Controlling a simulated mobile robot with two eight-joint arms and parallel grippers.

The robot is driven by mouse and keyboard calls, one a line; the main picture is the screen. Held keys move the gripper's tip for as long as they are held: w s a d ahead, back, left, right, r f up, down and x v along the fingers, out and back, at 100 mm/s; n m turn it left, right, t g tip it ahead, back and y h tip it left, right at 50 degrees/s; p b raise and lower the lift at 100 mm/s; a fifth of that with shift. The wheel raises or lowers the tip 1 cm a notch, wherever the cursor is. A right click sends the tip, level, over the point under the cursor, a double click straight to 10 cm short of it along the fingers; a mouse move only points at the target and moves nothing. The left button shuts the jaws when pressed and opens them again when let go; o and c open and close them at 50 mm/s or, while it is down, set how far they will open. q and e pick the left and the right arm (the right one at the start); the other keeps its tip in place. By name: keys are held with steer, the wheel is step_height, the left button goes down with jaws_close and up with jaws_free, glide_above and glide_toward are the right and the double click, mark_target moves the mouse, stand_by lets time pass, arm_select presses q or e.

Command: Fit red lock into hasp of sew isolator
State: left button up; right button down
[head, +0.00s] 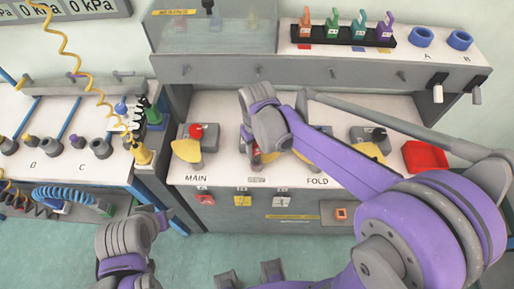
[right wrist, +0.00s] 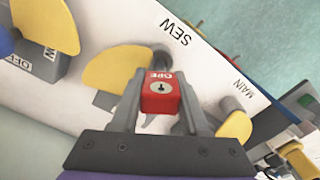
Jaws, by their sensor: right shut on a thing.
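My right gripper (right wrist: 160,95) is shut on the red lock (right wrist: 161,93), a small red block with a keyhole, held between its grey fingers in the right wrist view. The sew isolator's yellow plate (right wrist: 118,74) lies just beyond the lock, beside the SEW lettering. A grey post (right wrist: 161,60) stands behind the lock; whether the lock's shackle is through the hasp is hidden. In the head view my right gripper (head: 264,157) is low over the middle isolator, and the wrist covers most of it.
The MAIN isolator (head: 187,150) stands to the left and the FOLD isolator (head: 368,152) to the right. A red tray (head: 425,157) lies farther right. Several coloured locks stand on a black rack (head: 345,38) on the upper shelf, beside blue rings (head: 421,37).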

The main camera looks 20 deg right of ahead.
steer(key=shift+f+b, duration=0.9)
steer(key=shift+f, duration=0.55)
steer(key=shift+c, duration=1.7)
jaws_free()
step_height(320, 180, up, 11)
steer(key=shift+p, duration=0.45)
steer(key=s+d+f+m+t, duration=0.1)
steer(key=s+d+f+t, duration=0.1)
steer(key=s, duration=0.5)
steer(key=s+d+f+m+t, duration=0.1)
steer(key=s+d+f+t, duration=0.2)
steer(key=s, duration=0.4)
steer(key=shift+d+f+m, duration=0.4)
steer(key=shift+d+f, duration=0.35)
steer(key=shift+d, duration=0.05)
